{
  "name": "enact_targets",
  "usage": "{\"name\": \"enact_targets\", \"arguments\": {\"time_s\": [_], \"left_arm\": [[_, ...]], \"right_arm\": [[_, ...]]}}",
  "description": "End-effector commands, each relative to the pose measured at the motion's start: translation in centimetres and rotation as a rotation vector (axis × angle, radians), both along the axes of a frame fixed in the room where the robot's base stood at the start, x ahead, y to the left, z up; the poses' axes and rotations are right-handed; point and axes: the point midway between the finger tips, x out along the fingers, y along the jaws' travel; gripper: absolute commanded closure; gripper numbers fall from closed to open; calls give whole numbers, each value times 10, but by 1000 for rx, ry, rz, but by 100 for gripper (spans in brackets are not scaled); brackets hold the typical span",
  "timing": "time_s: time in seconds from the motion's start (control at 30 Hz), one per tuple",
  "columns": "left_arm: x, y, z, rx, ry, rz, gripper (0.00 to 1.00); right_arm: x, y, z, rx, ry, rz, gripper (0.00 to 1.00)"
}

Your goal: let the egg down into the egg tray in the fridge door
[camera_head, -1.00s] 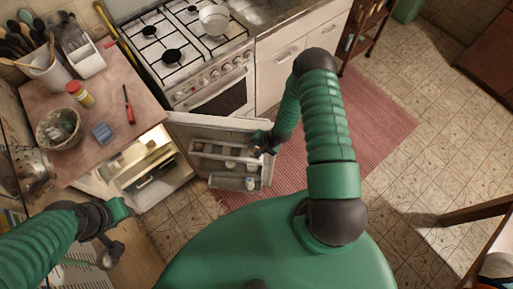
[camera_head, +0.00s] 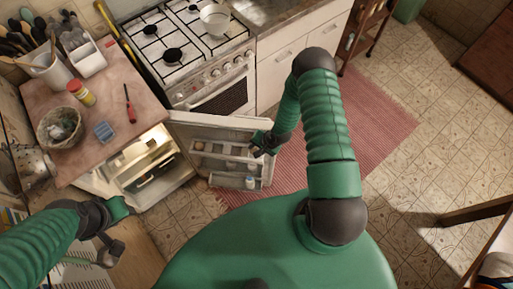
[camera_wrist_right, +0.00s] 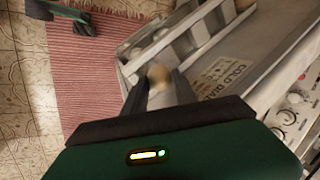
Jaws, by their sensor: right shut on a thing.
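The fridge door (camera_head: 209,123) stands open, with white shelves on its inner side. The egg tray (camera_head: 226,151) seems to be the upper door shelf, but its hollows are too small to make out. My right gripper (camera_head: 259,148) is at the right end of that shelf. In the right wrist view its dark fingers are shut on a brownish egg (camera_wrist_right: 158,74), close beside the door shelf (camera_wrist_right: 182,47). I cannot tell whether the egg touches the shelf. My left gripper (camera_head: 112,247) hangs at lower left, away from the door; its jaws are unclear.
A bottle or jar (camera_head: 250,182) stands on the lower door shelf. The lit fridge interior (camera_head: 150,160) opens left of the door. The stove (camera_head: 190,50) is behind it, and a red striped rug (camera_head: 373,120) lies to the right. The wooden counter (camera_head: 110,85) holds several items.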

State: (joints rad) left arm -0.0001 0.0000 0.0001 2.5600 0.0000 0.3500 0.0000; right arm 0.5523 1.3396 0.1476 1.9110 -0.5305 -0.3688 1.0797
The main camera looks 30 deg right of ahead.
Motion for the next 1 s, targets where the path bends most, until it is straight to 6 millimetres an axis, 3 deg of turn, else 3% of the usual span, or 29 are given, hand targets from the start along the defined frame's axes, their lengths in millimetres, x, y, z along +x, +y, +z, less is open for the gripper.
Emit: {"name": "enact_targets", "arguments": {"time_s": [1.0], "left_arm": [[0, 0, -17, 0, 0, 0, 64]], "right_arm": [[0, 0, -20, 0, 0, 0, 86]]}}
